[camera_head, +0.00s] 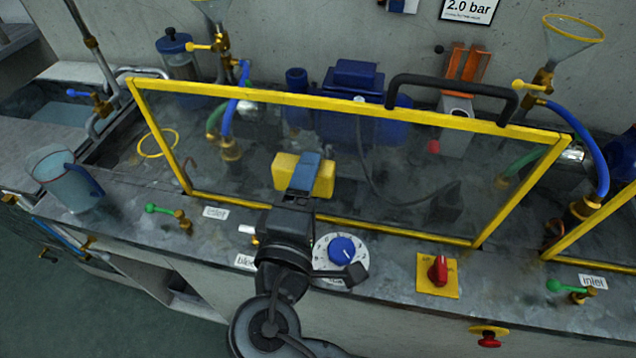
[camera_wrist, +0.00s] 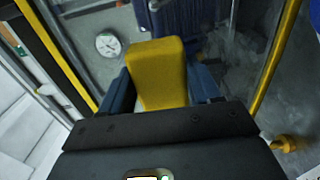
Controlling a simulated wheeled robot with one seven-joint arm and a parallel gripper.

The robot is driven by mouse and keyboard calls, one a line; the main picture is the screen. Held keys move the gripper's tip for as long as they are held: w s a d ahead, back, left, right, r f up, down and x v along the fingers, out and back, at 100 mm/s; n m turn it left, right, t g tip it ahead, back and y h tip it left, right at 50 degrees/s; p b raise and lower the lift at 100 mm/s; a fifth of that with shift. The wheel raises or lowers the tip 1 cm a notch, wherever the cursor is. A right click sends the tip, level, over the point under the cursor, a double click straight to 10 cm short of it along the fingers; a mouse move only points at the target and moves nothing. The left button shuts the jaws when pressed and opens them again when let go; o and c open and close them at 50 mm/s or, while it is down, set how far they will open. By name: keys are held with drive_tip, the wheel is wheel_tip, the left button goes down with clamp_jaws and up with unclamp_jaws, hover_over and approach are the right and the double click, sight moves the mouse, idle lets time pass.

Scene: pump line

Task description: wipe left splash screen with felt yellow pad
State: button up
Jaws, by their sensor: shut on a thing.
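The left splash screen (camera_head: 300,102) is a large clear pane in a yellow frame, standing along the bench in the head view. Its yellow frame bar also shows at the right of the wrist view (camera_wrist: 279,55). Faint greyish haze shows on or behind the pane. My gripper (camera_head: 304,171) is shut on the yellow felt pad (camera_head: 285,172), a block held in front of the pane's lower middle. In the wrist view the pad (camera_wrist: 157,62) sits between the blue fingers. I cannot tell whether the pad touches the pane.
A black handle (camera_head: 455,88) arches over the screen's top right. A blue dial (camera_head: 342,248), red switch (camera_head: 438,270) and green-handled valve (camera_head: 160,210) stand on the bench's front ledge. A clear jug (camera_head: 62,180) stands at left. Another yellow frame (camera_head: 590,224) is at right.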

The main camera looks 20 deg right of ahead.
sight(281, 169)
drive_tip(key=shift+w+a, duration=0.55)
drive_tip(key=shift+a, duration=0.2)
drive_tip(key=shift+w+a, duration=0.55)
drive_tip(key=shift+a, duration=0.2)
drive_tip(key=shift+s+r+p, duration=0.15)
drive_tip(key=shift+r+p, duration=0.85)
drive_tip(key=shift+r, duration=0.45)
drive_tip(key=shift+s+d+p, duration=0.25)
drive_tip(key=shift+s+d, duration=0.45)
drive_tip(key=shift+d, duration=0.35)
drive_tip(key=shift+s+d+p, duration=0.25)
drive_tip(key=shift+s+d, duration=0.4)
drive_tip(key=shift+d, duration=0.4)
drive_tip(key=shift+s+d+p, duration=0.25)
drive_tip(key=shift+s+d, duration=0.45)
drive_tip(key=shift+d, duration=0.35)
drive_tip(key=shift+w, duration=0.1)
